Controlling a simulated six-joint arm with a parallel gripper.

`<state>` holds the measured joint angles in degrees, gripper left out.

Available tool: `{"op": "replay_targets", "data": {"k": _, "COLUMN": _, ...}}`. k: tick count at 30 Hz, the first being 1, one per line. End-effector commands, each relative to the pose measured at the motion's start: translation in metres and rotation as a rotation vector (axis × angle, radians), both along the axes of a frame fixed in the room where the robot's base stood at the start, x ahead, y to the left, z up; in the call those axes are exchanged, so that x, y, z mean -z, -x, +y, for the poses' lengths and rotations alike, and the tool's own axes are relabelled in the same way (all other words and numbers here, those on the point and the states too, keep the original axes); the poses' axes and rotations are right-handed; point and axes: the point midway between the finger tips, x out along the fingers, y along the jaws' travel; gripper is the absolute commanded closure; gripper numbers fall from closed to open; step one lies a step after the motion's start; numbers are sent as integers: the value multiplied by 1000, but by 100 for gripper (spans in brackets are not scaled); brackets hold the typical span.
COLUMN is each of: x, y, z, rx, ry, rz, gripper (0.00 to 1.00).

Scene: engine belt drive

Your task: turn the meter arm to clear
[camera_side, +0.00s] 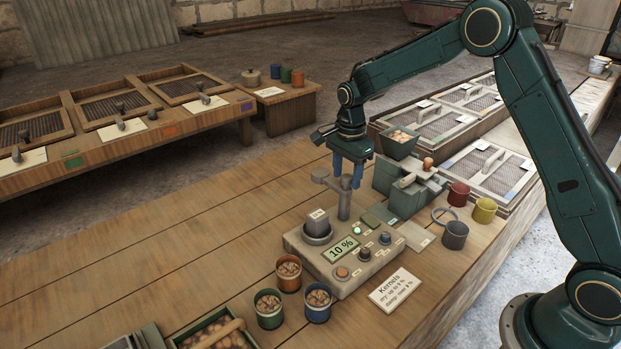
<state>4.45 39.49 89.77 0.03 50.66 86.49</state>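The meter (345,262) is a pale grey box on the wooden bench, and its display (341,248) reads 10 %. A grey post rises from its back edge and carries the meter arm (325,180), which points to the left at the top. A grey block (317,223) sits in the round cup at the meter's left, below the arm's end. My gripper (348,178) points down at the top of the post, with its two blue fingers apart. I cannot tell whether the fingers touch the arm.
A card reading Kernels (396,290) lies in front of the meter. Cups of kernels (289,273) stand to its left front. A grey device with a green hopper (400,145) stands behind right, near empty red (458,194) and yellow (484,211) cups.

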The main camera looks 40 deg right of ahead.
Motion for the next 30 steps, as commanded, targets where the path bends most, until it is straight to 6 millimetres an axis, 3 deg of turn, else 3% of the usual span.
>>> {"op": "replay_targets", "data": {"k": 7, "x": -4, "y": 0, "z": 0, "rx": -1, "ry": 0, "rz": 0, "gripper": 51}}
{"op": "replay_targets", "data": {"k": 13, "x": -21, "y": 0, "z": 0, "rx": -1, "ry": 0, "rz": -2, "gripper": 51}}
{"op": "replay_targets", "data": {"k": 30, "x": -113, "y": 0, "z": 0, "rx": 0, "ry": 0, "rz": -4, "gripper": 51}}
